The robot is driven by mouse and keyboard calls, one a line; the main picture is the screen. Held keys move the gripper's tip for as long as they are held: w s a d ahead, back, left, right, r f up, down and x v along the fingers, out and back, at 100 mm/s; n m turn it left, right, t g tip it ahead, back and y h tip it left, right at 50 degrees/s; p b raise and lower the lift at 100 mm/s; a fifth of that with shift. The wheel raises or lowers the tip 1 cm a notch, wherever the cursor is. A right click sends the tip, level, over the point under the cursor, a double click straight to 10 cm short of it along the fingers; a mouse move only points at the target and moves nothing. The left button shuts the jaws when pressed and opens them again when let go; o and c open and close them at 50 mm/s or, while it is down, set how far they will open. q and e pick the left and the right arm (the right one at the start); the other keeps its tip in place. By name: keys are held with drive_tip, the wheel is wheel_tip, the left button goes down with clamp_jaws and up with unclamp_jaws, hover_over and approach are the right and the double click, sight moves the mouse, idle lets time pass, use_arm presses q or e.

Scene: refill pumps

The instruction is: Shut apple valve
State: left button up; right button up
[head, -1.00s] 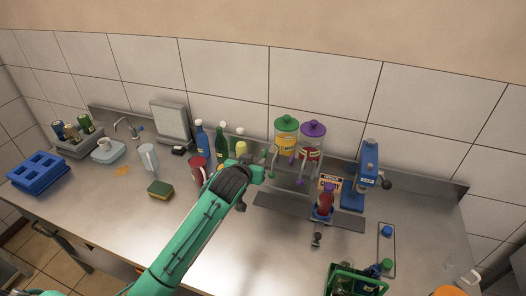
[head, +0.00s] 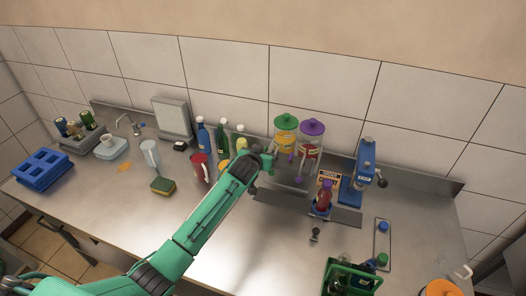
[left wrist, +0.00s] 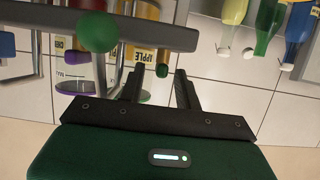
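The apple dispenser (head: 286,143) is a clear jar with a green lid, standing at the back of the counter beside a purple-lidded dispenser (head: 312,146). Its yellow APPLE label (left wrist: 145,52) shows in the left wrist view. A round green knob (left wrist: 97,32) is close to the camera there, left of my fingers, by a grey bar. My left gripper (head: 267,158) is in front of the apple dispenser, and it also shows in the left wrist view (left wrist: 160,78) with its fingers apart and nothing between them. Contact with the valve cannot be told. My right gripper is not in view.
Several bottles (head: 222,134) stand left of the dispensers. A red mug (head: 200,169) and a sponge (head: 163,186) lie further left. A blue press (head: 363,165) and a red bottle (head: 322,198) are to the right. A green crate (head: 352,279) is at the front right.

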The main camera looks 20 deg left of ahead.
use_arm(q)
clamp_jaws()
